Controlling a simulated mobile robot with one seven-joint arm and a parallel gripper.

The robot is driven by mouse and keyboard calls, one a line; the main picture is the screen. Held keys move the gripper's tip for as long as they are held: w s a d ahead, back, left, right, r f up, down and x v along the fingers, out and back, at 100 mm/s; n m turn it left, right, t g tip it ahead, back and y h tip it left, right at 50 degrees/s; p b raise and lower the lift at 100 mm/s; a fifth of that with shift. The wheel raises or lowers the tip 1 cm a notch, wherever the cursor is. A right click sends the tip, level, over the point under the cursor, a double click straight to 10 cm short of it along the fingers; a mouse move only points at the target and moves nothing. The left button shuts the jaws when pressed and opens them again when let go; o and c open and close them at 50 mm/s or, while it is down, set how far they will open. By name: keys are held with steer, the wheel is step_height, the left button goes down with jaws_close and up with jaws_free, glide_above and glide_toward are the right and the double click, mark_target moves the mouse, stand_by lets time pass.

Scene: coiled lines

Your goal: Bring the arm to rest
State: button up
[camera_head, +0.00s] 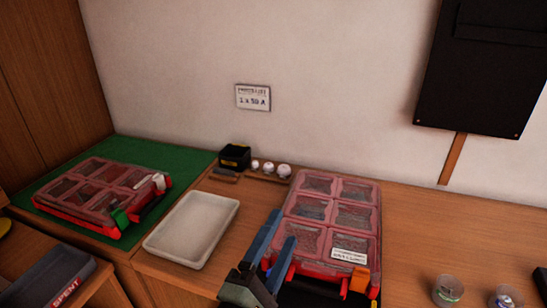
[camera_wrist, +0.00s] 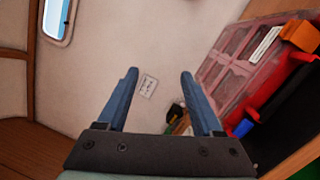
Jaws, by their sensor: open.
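My gripper (camera_head: 272,240) has two blue fingers on a dark body and shows at the bottom centre of the head view, in front of the left edge of the right-hand red case. In the wrist view my gripper (camera_wrist: 160,88) has its fingers wide apart with nothing between them but the wall behind. The right-hand case (camera_head: 331,213) has a clear reddish lid over several compartments, a white label and an orange latch. Its lid is shut. The case also shows at the right of the wrist view (camera_wrist: 245,75). My fingers hide part of its left side.
A white tray (camera_head: 193,228) stands left of my gripper. Another red case (camera_head: 95,196) lies on a green mat (camera_head: 150,152). A black box (camera_head: 234,157) and small white balls (camera_head: 270,168) sit by the wall. Small clear cups (camera_head: 447,290) stand at the lower right. A bin marked SPENT (camera_head: 48,280) is lower left.

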step_height(320, 180, up, 26)
steer(key=d+m+t+y+p, duration=0.1)
steer(key=m+t+y+p, duration=0.2)
steer(key=m, duration=1)
steer(key=s+a+r+m+t+y, duration=0.1)
steer(key=s+r+m+t+y, duration=0.1)
steer(key=s+r, duration=0.3)
steer(key=s+r+m+t+y+p, duration=0.1)
steer(key=s+r+m+t+y, duration=0.1)
steer(key=r, duration=0.9)
steer(key=s+t+y, duration=0.1)
steer(key=s+t, duration=0.1)
steer(key=s, duration=0.1)
steer(key=shift+a, duration=0.4)
